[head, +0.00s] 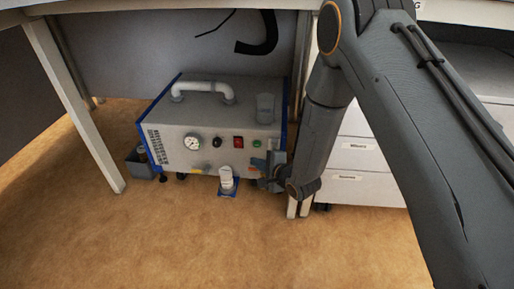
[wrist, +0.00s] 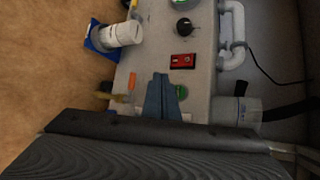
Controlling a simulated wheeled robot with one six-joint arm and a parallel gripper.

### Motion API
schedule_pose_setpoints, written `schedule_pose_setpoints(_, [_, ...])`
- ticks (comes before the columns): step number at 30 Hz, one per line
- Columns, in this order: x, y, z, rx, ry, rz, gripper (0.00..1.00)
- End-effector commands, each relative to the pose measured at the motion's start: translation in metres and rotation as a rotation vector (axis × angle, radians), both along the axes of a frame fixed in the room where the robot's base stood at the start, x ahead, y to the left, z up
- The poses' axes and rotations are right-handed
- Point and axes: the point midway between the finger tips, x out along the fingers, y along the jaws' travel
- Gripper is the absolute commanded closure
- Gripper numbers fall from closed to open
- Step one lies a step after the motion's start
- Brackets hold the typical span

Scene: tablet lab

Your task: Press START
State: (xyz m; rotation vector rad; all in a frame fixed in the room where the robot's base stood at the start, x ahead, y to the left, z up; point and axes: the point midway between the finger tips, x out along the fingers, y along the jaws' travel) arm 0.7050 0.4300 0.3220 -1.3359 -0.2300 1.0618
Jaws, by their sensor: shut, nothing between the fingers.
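A grey pump-like unit with blue edges (head: 205,120) stands on the floor under the desk. Its front has a red switch (head: 238,142) and, right of it, a green button (head: 257,143); any lettering on them is too small to read. My gripper (head: 258,163) is shut and empty, just below the green button in the head view. In the wrist view the shut blue fingers (wrist: 161,78) point at the front panel. The green button (wrist: 181,91) shows beside them, partly hidden, with the red switch (wrist: 183,61) farther up. I cannot tell whether the fingertips touch the panel.
A round gauge (head: 192,143) and a black knob (head: 217,142) are left of the switch. A white-capped jar (head: 226,177) stands on a blue base in front. White drawers (head: 358,156) are to the right, and a desk leg (head: 85,110) to the left. The floor ahead is clear.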

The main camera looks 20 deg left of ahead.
Motion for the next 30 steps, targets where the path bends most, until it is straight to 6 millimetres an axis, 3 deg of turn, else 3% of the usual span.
schedule_pose_setpoints(6, [0.030,0.008,-0.002,0.001,-0.003,0.001,1.00])
schedule_pose_setpoints(12, [0.048,0.012,-0.001,0.001,-0.001,0.001,1.00])
schedule_pose_setpoints(30, [0.056,0.014,0.000,0.000,0.000,0.001,1.00])
